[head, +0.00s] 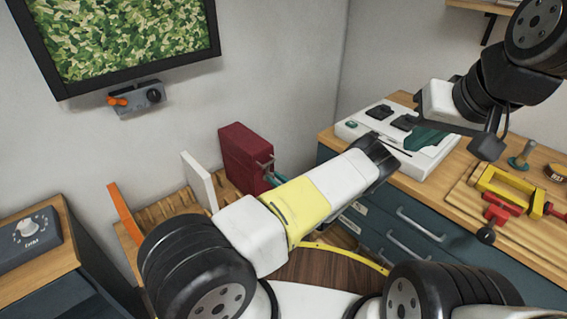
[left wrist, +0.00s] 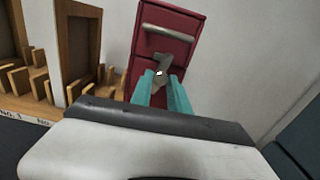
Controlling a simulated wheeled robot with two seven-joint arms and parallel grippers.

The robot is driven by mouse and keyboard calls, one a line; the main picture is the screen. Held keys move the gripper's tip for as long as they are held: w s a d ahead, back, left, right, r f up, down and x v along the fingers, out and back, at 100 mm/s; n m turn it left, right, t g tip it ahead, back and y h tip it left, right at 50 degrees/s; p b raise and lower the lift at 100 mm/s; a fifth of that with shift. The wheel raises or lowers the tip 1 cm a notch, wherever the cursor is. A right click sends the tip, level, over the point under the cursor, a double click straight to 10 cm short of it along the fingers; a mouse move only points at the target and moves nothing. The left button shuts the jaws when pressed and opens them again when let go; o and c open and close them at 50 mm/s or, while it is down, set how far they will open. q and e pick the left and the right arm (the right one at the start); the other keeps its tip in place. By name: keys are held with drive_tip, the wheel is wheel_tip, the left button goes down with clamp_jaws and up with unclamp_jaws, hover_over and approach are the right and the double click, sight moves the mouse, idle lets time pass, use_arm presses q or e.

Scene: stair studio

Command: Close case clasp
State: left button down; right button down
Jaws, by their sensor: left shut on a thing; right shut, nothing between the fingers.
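A dark red case (head: 247,153) stands upright by the wall; it also fills the middle of the left wrist view (left wrist: 183,20). A pale bar-shaped handle (left wrist: 168,34) lies across it above a grey metal clasp (left wrist: 163,66). My left gripper (left wrist: 160,88) has its teal fingers shut on the clasp. In the head view its fingertips (head: 270,178) show beside the case, and my arm hides the rest. I cannot tell whether the clasp is latched. My right gripper (head: 424,140) is shut and empty, above a white tray at the right.
The white tray (head: 354,131) sits on a workbench with drawers (head: 410,226). A yellow clamp (head: 510,190) lies to its right. A wooden slotted rack (head: 160,210) holds a white panel (head: 198,180) and an orange panel (head: 125,212) left of the case.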

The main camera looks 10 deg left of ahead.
use_arm(q)
drive_tip(key=shift+s+a+n, duration=0.15)
drive_tip(key=shift+s+n, duration=0.1)
drive_tip(key=shift+n, duration=0.95)
drive_tip(key=c, duration=1.3)
unclamp_jaws()
drive_tip(key=shift+o, duration=0.2)
drive_tip(key=v, duration=0.7)
drive_tip(key=shift+s+d, duration=0.25)
drive_tip(key=shift+d, duration=0.1)
